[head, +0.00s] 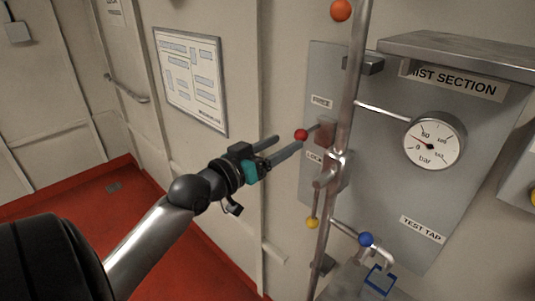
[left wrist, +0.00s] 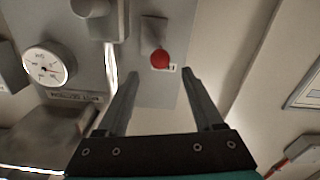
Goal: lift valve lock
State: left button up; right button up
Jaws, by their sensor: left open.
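The valve lock shows as a red ball knob (head: 301,134) on a short lever at a grey panel, between an upper label and a lower label reading LOCK (head: 314,156). In the left wrist view the red knob (left wrist: 160,59) appears between and just beyond the fingertips. My left gripper (head: 287,143) is open and empty, its two fingers pointing at the knob. It also shows in the left wrist view (left wrist: 162,73). I cannot tell whether a finger touches the knob. My right gripper is not in view.
A vertical pipe (head: 345,130) stands right of the knob, with a yellow knob (head: 312,223) and a blue knob (head: 366,239) below. An orange ball (head: 340,10) is above. A gauge (head: 434,141) and a metal shelf (head: 455,48) are further right. Left of the panel is open.

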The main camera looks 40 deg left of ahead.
pick_arm(q)
jog(key=shift+s+a+b, duration=0.15)
jog(key=shift+s+b, duration=0.15)
jog(key=shift+s, duration=1.5)
jog(key=s+a+f+n+g+y+b, duration=0.1)
jog(key=a+f+g+y+b, duration=0.15)
jog(key=f, duration=1.35)
jog(key=s+a+f+n+g+y+b, duration=0.1)
jog(key=a+f+g+b, duration=0.2)
jog(key=f, duration=1.3)
jog(key=s+d+f+g+b, duration=0.1)
jog(key=s+d+f+g, duration=0.15)
jog(key=f, duration=0.55)
jog(key=s+d+f+g+b, duration=0.1)
jog(key=s+f+b, duration=0.15)
jog(key=f, duration=0.55)
jog(key=s+d+f+m+g+h+b, duration=0.1)
jog(key=s+d+f+g, duration=0.1)
jog(key=s+d+f, duration=0.5)
jog(key=s+f+m+g+h+b, duration=0.1)
jog(key=s+f+g+b, duration=0.1)
jog(key=s+f, duration=0.65)
jog(key=s+d+f+m+g+b, duration=0.3)
jog(key=s+d+f, duration=0.6)
jog(key=s+f, duration=0.4)
jog(key=shift+s+f+m+g, duration=0.35)
jog(key=shift+s+m+g, duration=0.05)
jog(key=shift+m+g, duration=0.1)
